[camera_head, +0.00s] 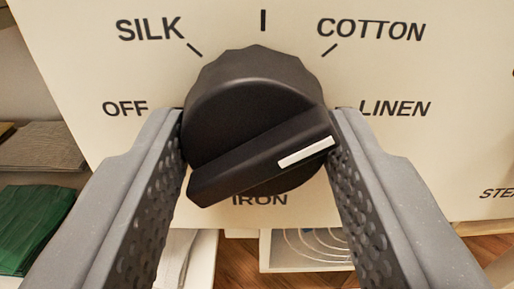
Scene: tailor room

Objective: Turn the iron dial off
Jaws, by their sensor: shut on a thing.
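The black iron dial (250,95) sits on a cream panel (85,45). It has a raised grip bar across it, tilted from lower left to upper right. A white pointer mark is on the bar's right end, on the LINEN side, away from the OFF label (125,108) at the left. SILK, COTTON and LINEN labels stand around the dial, and IRON is printed below, partly hidden by it. My gripper (258,118) is shut on the dial, with one grey finger on its left side and one on its right.
Below the panel, a wooden floor (236,262) and a pale open box or shelf (275,263) with curved wire-like lines show. At the left, folded grey cloth (42,147) and green cloth (30,225) lie on shelves. A cut-off label is at the right edge.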

